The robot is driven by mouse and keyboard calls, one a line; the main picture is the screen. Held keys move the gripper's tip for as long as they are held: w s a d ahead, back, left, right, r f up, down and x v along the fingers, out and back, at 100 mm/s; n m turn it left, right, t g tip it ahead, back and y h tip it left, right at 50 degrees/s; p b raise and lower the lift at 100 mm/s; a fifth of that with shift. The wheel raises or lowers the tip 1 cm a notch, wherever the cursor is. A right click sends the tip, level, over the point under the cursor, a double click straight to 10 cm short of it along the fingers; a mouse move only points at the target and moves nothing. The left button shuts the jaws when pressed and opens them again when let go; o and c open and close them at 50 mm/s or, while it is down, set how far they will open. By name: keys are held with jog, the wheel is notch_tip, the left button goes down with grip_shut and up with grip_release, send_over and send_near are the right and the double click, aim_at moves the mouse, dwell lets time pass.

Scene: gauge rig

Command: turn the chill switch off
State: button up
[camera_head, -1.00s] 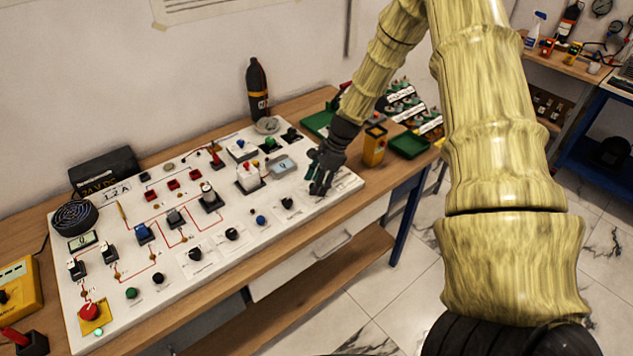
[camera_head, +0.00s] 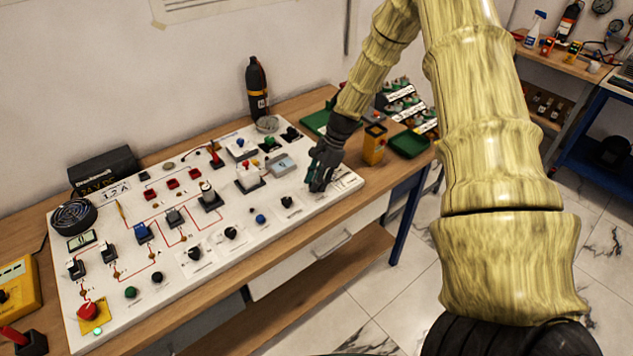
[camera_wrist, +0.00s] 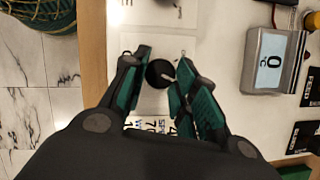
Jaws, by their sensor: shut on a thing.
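A round dark knob (camera_wrist: 158,72) with a pale pointer mark sits on the white panel (camera_wrist: 214,75). It stands between the two fingers of my gripper (camera_wrist: 163,58) in the wrist view. My gripper is shut on the knob, its tips down at the panel. In the head view my gripper (camera_head: 318,186) is at the right end of the panel and hides the knob. The pointer lies slanted in the wrist view.
A grey display box (camera_wrist: 272,62) showing 0 stands right of the knob. Other dark knobs (camera_head: 287,202) and switches fill the panel to the left. A yellow-and-black holder (camera_head: 374,145) and a green tray (camera_head: 409,145) stand beyond my gripper. The bench's front edge is near.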

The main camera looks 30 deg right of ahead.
jog(key=n+g, duration=0.1)
jog(key=n, duration=0.1)
jog(key=n+b, duration=0.1)
jog(key=n, duration=0.1)
jog(key=n+g, duration=0.1)
jog(key=n, duration=0.1)
jog(key=shift+w+g+h, duration=0.3)
jog(key=shift+w, duration=0.05)
jog(key=n+g+h+b, duration=0.1)
jog(key=n, duration=0.4)
jog(key=shift+w+a, duration=0.1)
jog(key=shift+a, duration=0.05)
jog(key=shift+c, duration=0.2)
jog(key=shift+n+g, duration=0.4)
jog(key=o, duration=1.1)
jog(key=shift+c, duration=0.2)
jog(key=v, duration=1.2)
jog(key=shift+a, duration=0.15)
